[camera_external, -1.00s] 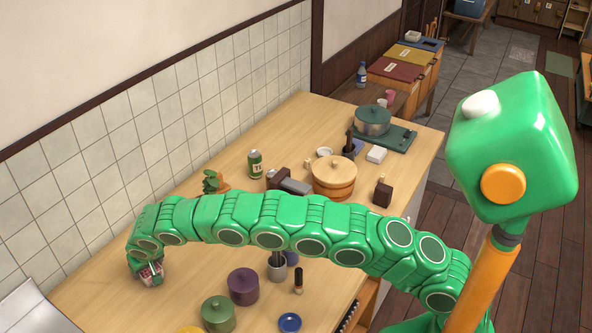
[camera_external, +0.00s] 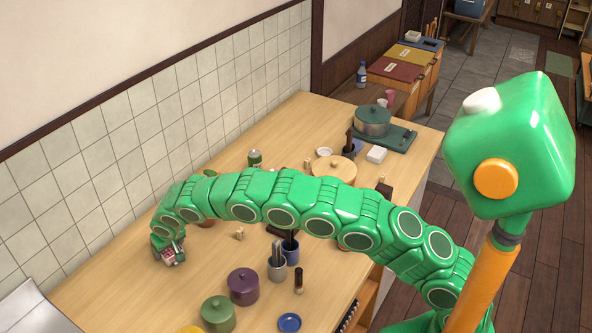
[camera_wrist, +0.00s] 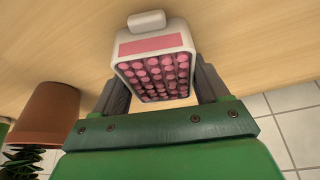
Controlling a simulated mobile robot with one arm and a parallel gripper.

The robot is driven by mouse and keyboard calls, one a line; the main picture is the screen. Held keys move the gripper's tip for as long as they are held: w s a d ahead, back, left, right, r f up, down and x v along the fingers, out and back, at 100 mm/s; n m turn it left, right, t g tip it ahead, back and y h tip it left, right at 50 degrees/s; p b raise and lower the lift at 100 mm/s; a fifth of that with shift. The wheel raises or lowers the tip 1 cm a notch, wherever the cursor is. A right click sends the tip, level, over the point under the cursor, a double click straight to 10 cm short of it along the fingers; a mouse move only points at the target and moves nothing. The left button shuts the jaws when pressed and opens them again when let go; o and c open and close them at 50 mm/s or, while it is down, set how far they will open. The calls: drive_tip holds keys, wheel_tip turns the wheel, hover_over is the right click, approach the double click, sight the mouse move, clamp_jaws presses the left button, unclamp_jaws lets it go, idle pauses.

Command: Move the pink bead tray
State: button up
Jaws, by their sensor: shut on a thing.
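The pink bead tray (camera_wrist: 152,62) is a white case with a pink panel and rows of pink beads. In the wrist view it sits between the two dark fingers of my gripper (camera_wrist: 160,90), which is shut on it. In the external view the tray (camera_external: 172,257) shows small and partly hidden under my gripper (camera_external: 168,248), over the left part of the wooden counter. I cannot tell whether the tray touches the counter.
A potted plant's terracotta pot (camera_wrist: 45,115) stands close beside my gripper. On the counter (camera_external: 110,285) are a purple pot (camera_external: 243,288), a green pot (camera_external: 218,315), a utensil cup (camera_external: 277,268) and a blue dish (camera_external: 290,322). The tiled wall (camera_external: 150,130) bounds the left side.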

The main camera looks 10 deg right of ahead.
sight(179, 246)
drive_tip(key=shift+w+d, duration=1.05)
drive_tip(key=o, duration=1.1)
drive_tip(key=shift+r, duration=0.1)
drive_tip(key=shift+v, duration=3.8)
